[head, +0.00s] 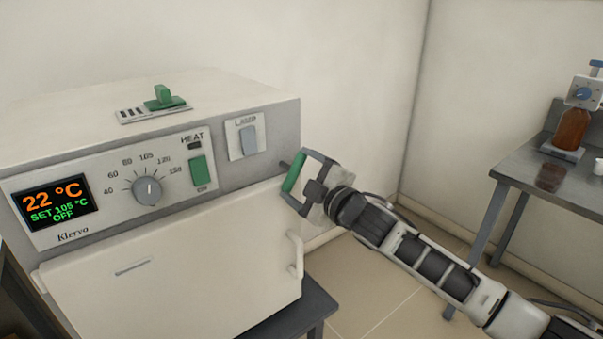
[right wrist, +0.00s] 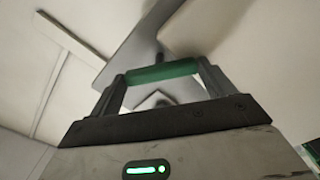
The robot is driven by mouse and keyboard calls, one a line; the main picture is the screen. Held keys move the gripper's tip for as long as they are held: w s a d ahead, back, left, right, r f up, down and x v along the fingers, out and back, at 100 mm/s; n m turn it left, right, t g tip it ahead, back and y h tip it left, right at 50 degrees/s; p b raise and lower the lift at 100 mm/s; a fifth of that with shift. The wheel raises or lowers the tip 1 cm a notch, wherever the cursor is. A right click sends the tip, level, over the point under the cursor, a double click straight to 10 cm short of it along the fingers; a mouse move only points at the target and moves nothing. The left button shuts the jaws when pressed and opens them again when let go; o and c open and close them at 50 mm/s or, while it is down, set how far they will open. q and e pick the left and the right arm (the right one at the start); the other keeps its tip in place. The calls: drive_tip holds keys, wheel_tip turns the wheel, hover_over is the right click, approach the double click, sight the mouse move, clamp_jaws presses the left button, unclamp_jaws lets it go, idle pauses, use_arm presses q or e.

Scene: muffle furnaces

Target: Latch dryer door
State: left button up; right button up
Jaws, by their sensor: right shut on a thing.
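The dryer (head: 265,115) is a pale box at the left of the head view. Its white door (head: 190,270) sits below the control panel and looks closed or nearly so; I cannot tell whether a gap remains. The green latch handle (head: 293,172) is at the dryer's right front edge, by the door's upper right corner. My right gripper (head: 295,175) is shut on this handle, with a finger at each end. The right wrist view shows the green grip (right wrist: 162,72) between the fingers, on a dark stem. My left gripper is not in view.
A white door handle (head: 296,256) stands out below my right gripper. The panel has a display (head: 54,201), a dial (head: 147,191) and switches. A grey table (head: 540,185) with a brown bottle (head: 572,130) stands at the right. Open floor lies between.

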drive_tip(key=n+p, duration=0.1)
drive_tip(key=n, duration=0.5)
drive_tip(key=shift+n, duration=0.3)
idle(0.4)
drive_tip(key=o, duration=0.9)
drive_tip(key=shift+s+d, duration=0.1)
drive_tip(key=b+v, duration=0.1)
drive_tip(key=v, duration=1.4)
drive_tip(key=shift+s+d, duration=0.25)
drive_tip(key=shift+s, duration=0.1)
